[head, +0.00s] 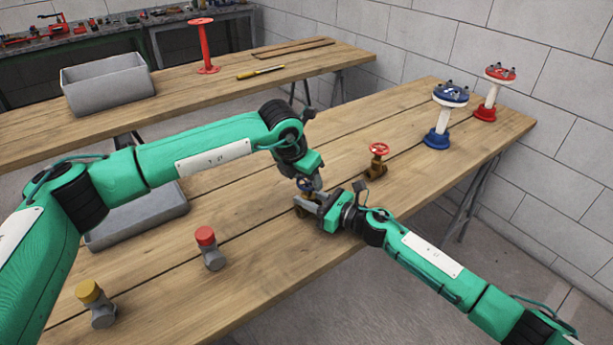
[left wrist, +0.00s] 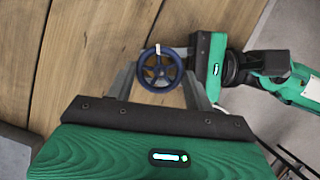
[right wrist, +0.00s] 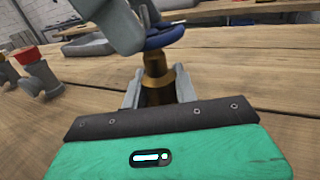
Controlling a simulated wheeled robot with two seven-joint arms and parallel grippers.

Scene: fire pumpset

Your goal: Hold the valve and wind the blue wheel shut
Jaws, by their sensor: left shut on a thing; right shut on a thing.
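The valve with the blue wheel stands on the near table, mostly hidden by my grippers in the head view. Its blue spoked wheel (left wrist: 160,70) shows from above in the left wrist view, with a white mark at the rim's upper edge. My left gripper (head: 310,184) reaches down from above and is shut on the wheel, one finger on each side of the rim. My right gripper (head: 313,206) comes in low from the side. In the right wrist view its fingers are shut around the brass valve body (right wrist: 155,80), below the blue wheel (right wrist: 165,38).
A brass valve with a red wheel (head: 377,160) stands to the right. Blue (head: 438,138) and red (head: 485,112) stands are farther right. Red-capped (head: 209,248) and yellow-capped (head: 97,304) grey fittings stand at left, near a grey tray (head: 140,222). A back table (head: 215,88) holds a grey bin (head: 108,88).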

